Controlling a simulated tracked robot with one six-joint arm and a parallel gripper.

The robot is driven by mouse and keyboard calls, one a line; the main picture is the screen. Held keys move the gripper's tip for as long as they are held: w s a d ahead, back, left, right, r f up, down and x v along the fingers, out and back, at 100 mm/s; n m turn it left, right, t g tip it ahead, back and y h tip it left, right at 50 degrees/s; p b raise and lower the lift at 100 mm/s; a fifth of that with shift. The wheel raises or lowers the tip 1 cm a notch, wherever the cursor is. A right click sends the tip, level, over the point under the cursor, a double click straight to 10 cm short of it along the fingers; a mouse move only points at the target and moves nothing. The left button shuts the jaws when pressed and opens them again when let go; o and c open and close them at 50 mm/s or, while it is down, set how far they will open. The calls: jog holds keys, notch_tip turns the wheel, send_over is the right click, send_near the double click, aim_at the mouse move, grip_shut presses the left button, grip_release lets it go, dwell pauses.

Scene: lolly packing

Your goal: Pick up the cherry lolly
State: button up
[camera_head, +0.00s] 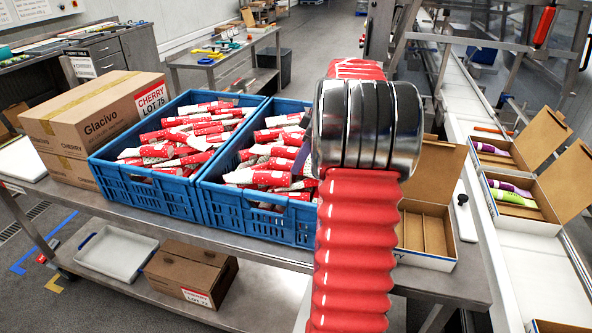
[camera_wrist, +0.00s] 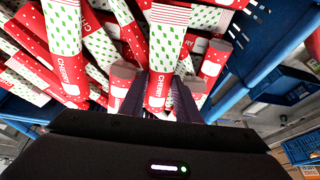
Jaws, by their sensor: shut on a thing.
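Many red, white and green-patterned cherry lollies lie heaped in two blue crates; the left crate (camera_head: 150,192) and right crate (camera_head: 262,222) stand side by side on the table. In the wrist view my gripper (camera_wrist: 160,88) points into a blue crate (camera_wrist: 265,55), with its dark fingers on either side of one cherry lolly (camera_wrist: 160,75). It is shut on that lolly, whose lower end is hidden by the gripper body. Other lollies crowd close around it. In the head view my arm covers the gripper and part of the right crate.
A cardboard cherry box (camera_head: 95,120) stands left of the crates. An open carton with dividers (camera_head: 428,235) stands right of my arm. Open boxes with purple and green lollies (camera_head: 512,195) sit on the conveyor at the right. A white tray (camera_head: 115,252) lies on the lower shelf.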

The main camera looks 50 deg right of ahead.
jog(key=shift+r, duration=0.1)
jog(key=shift+c, duration=0.4)
notch_tip(320, 180, up, 10)
dwell(0.3)
dwell(0.6)
jog(key=f+m+h, duration=0.1)
jog(key=m, duration=0.1)
jog(key=a+f+m, duration=0.1)
jog(key=f+m, duration=0.1)
jog(key=m, duration=0.1)
jog(key=shift+a+h, duration=0.15)
jog(key=shift+h, duration=0.25)
jog(key=m, duration=0.1)
jog(key=f+m+h, duration=0.1)
jog(key=m, duration=0.1)
jog(key=a+f+m, duration=0.1)
jog(key=m, duration=0.1)
jog(key=shift+s+f+t+h, duration=0.1)
jog(key=shift+s+t+h, duration=0.2)
jog(key=shift+h, duration=0.1)
